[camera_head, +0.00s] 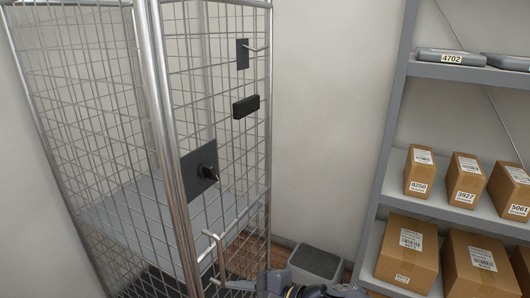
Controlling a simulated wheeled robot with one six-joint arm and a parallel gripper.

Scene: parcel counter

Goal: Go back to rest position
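The top of my arm's end and gripper (244,284) shows at the bottom edge, right of centre, partly cut off by the frame. It is just right of the lower end of an upright metal handle (217,250) on a wire mesh cage (180,95). I cannot tell whether it touches the handle, or whether its fingers are open or shut. I see nothing clearly held in it.
The cage has a dark plate (199,173) with a black knob or key, and a grey shelf inside. A small grey bin (315,262) stands by the wall.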

